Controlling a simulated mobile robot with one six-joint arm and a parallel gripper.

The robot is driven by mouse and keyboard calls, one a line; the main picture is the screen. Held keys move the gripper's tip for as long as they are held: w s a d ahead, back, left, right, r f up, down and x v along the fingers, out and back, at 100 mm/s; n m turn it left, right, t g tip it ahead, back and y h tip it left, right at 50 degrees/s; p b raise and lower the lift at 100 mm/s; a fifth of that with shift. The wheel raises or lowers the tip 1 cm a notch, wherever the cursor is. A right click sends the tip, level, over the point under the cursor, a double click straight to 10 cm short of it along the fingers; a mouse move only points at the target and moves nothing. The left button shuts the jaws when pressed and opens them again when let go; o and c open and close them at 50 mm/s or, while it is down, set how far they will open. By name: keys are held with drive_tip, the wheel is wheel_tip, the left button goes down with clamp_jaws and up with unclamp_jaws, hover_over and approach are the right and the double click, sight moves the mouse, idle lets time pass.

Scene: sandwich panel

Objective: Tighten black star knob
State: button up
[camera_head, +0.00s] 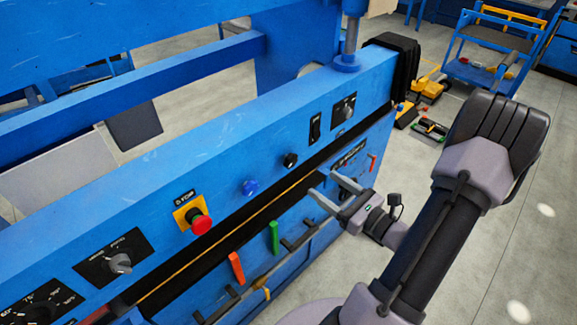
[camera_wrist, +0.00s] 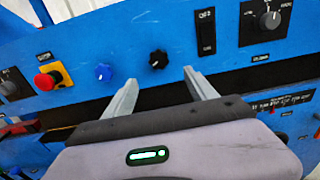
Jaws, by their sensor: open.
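The black star knob (camera_head: 290,160) sits on the front face of the blue panel (camera_head: 170,150), between a blue knob and a black switch. In the wrist view the black star knob (camera_wrist: 158,60) shows unobstructed, just above and between the two fingertips. My gripper (camera_head: 324,182) is open and empty, in front of the panel, below and right of the knob in the head view. The wrist view shows the fingers (camera_wrist: 160,77) spread apart and pointing at the panel, with the knob beyond their tips. They do not appear to touch it.
A blue knob (camera_head: 250,188) and a red stop button (camera_head: 201,224) lie left of the knob. A black switch (camera_head: 315,127) and rotary selector (camera_head: 344,108) lie right. A green handle (camera_head: 274,238) and red-orange handle (camera_head: 236,268) stick out below. Open floor lies right.

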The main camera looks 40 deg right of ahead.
sight(293, 163)
drive_tip(key=w, duration=0.4)
drive_tip(key=w+b, duration=0.1)
drive_tip(key=w, duration=0.2)
drive_tip(key=w+a, duration=0.1)
drive_tip(key=w, duration=0.3)
drive_tip(key=shift+w+a+b, duration=0.1)
drive_tip(key=shift+w+b, duration=0.25)
drive_tip(key=shift+b, duration=0.05)
drive_tip(key=shift+c, duration=0.5)
drive_tip(key=c, duration=1.3)
